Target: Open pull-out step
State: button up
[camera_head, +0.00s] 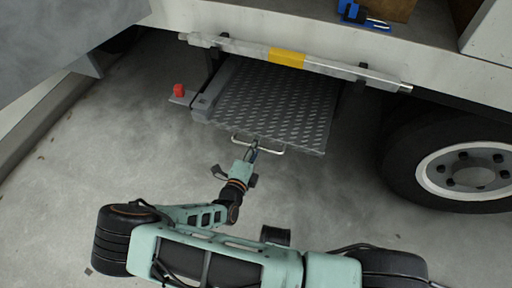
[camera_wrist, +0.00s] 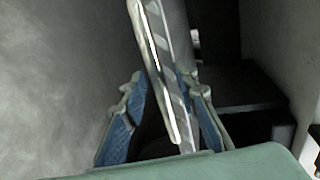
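The pull-out step (camera_head: 275,95) is a grey tread plate that extends out from under the truck's side. A light metal handle (camera_head: 271,150) runs along its front edge. My gripper (camera_head: 252,150) is at the left part of this handle. In the wrist view, the handle (camera_wrist: 160,75) and the step's patterned front edge (camera_wrist: 172,50) run between the two blue-padded fingers of my gripper (camera_wrist: 165,118). The fingers stand apart, with gaps visible beside the handle. The lower part of the fingers is hidden behind the green gripper body.
A silver bar with a yellow section (camera_head: 287,58) spans above the step. A red block (camera_head: 179,91) sits on a bracket left of the step. A truck wheel (camera_head: 465,168) stands at the right. The concrete floor (camera_head: 120,140) is clear at left.

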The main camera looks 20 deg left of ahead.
grip_shut()
dwell(0.4)
